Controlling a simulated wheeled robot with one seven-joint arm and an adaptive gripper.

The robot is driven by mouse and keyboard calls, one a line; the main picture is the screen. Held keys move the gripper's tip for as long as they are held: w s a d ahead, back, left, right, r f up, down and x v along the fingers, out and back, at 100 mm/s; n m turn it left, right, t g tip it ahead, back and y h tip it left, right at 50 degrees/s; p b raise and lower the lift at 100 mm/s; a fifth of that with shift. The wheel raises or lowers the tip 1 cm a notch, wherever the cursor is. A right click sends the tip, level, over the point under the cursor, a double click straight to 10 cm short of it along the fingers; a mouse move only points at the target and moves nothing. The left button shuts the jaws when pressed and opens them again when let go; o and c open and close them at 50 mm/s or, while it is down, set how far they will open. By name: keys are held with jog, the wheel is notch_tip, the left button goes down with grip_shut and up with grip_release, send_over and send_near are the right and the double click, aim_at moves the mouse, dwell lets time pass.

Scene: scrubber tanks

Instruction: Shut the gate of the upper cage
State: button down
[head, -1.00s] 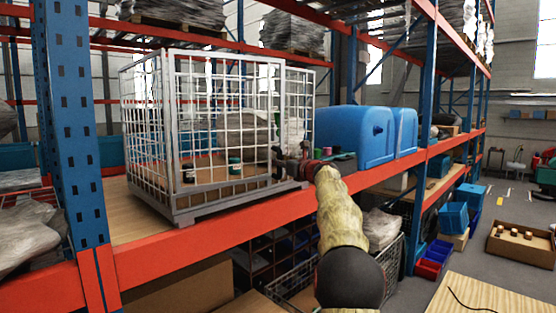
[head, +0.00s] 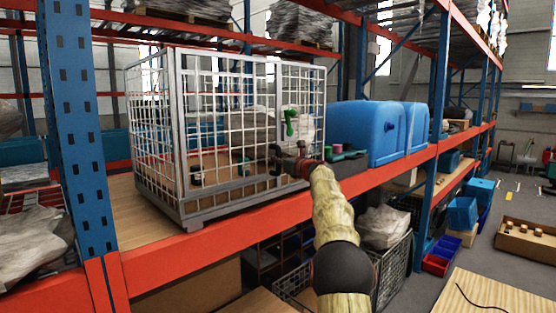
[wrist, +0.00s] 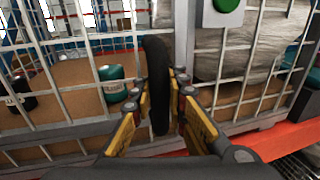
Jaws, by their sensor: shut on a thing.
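The upper cage (head: 172,150) is a grey-white wire mesh box on the red-edged shelf. Its gate (head: 225,110) is the wide front mesh panel, which also shows in the wrist view (wrist: 75,48). The gate's free edge is close to the narrower fixed panel (head: 304,100); I cannot tell whether they are flush. My gripper (head: 292,166) is at that edge. In the wrist view its yellow-padded fingers (wrist: 168,105) are shut on a dark upright handle (wrist: 158,75). A green latch piece (head: 289,122) is on the fixed panel; a green round knob shows in the wrist view (wrist: 222,5).
Dark and teal-labelled containers (wrist: 114,82) and a wrapped bundle (wrist: 235,60) are inside the cage. Blue tanks (head: 365,130) stand to its right. The red shelf beam (head: 230,225) runs below the cage, and a blue upright (head: 75,130) stands at left.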

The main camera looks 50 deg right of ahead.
jog(key=c, duration=1.8)
grip_release()
jog(key=shift+a, duration=0.1)
jog(key=shift+o, duration=0.2)
jog(key=shift+s, duration=0.1)
jog(key=v, duration=1.1)
jog(key=shift+s, duration=0.4)
jog(key=shift+a, duration=0.15)
